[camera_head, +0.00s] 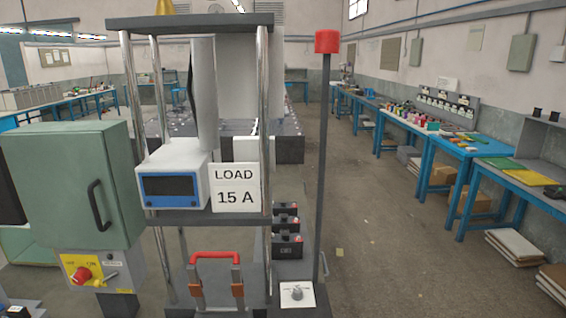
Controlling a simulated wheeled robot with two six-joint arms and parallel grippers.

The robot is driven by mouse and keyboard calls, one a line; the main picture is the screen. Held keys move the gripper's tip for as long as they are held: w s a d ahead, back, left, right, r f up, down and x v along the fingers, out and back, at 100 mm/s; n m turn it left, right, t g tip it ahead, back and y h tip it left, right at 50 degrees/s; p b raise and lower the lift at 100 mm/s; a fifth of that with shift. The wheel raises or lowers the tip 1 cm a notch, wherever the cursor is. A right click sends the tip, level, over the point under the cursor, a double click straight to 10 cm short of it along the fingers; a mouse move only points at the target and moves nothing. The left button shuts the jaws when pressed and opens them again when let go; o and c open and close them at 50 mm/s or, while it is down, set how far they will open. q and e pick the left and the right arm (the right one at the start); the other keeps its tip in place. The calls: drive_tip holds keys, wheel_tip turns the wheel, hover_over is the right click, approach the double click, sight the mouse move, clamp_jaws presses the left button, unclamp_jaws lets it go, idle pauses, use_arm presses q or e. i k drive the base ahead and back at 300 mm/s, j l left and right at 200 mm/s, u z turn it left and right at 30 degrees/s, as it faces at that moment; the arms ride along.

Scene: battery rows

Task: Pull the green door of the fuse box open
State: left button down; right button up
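The green fuse box stands at the left edge of the head view, and its green door (55,185) faces me. The door looks shut, with no gap that I can see. A black bar handle (97,207) sits upright near the door's right edge. Below the box is a pale panel with a yellow plate (97,272), a red knob (81,275) and a small lever. Neither of my grippers shows in this view.
A dark-framed metal rack stands right of the box, holding a white meter (172,187) and a "LOAD 15 A" sign (235,188). A red-handled switch (215,256) is below. A red-topped post (327,42) rises beside it.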

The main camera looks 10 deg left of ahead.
sight(62, 182)
drive_tip(key=u, duration=1.15)
